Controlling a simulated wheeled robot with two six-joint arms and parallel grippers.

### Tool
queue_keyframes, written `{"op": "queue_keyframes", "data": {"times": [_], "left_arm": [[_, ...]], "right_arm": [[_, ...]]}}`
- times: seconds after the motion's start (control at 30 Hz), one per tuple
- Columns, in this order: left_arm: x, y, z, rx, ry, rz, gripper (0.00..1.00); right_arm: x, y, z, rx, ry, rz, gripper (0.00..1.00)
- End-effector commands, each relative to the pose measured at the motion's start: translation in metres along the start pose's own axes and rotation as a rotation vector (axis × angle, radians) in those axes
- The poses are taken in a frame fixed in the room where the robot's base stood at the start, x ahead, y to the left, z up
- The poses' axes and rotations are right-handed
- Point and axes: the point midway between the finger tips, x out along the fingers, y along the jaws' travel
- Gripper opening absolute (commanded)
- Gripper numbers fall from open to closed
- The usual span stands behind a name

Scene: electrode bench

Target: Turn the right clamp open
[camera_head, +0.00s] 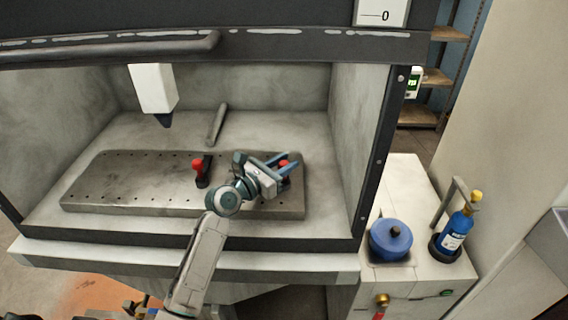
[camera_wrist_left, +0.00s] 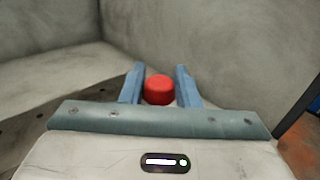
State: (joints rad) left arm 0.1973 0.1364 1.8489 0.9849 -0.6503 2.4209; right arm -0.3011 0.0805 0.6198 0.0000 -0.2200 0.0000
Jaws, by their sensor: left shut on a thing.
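The right clamp (camera_head: 284,164) shows only as a bit of red knob near the right end of the grey plate. My left gripper (camera_head: 283,168) reaches over it with its blue fingers on either side. In the left wrist view the clamp's red knob (camera_wrist_left: 159,90) sits between the two fingers (camera_wrist_left: 160,80), and the gripper is shut on it. The rest of this clamp is hidden by the gripper. The left clamp (camera_head: 203,173), with a red knob and dark body, stands apart on the plate to the left. My right gripper is not in view.
The perforated plate (camera_head: 130,185) lies inside a walled bench enclosure. A white head with a dark tip (camera_head: 152,90) hangs above its left part, and a grey bar (camera_head: 216,124) lies behind. A blue pot (camera_head: 391,241) and blue bottle (camera_head: 456,232) stand outside right.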

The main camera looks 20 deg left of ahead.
Motion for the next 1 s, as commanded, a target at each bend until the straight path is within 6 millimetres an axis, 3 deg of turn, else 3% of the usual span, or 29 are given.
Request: {"op": "queue_keyframes", "data": {"times": [0.27, 0.6, 1.0], "left_arm": [[0.0, 0.001, -0.003, 0.0, 0.002, -0.081, 0.0], [0.0, 0.002, -0.003, 0.002, 0.002, -0.31, 0.0], [0.0, 0.0, -0.002, -0.001, 0.003, -0.5, 0.0]], "right_arm": [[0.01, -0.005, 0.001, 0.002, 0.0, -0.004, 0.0], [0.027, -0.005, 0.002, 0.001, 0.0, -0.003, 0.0], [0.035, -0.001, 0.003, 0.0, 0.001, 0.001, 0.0]]}}
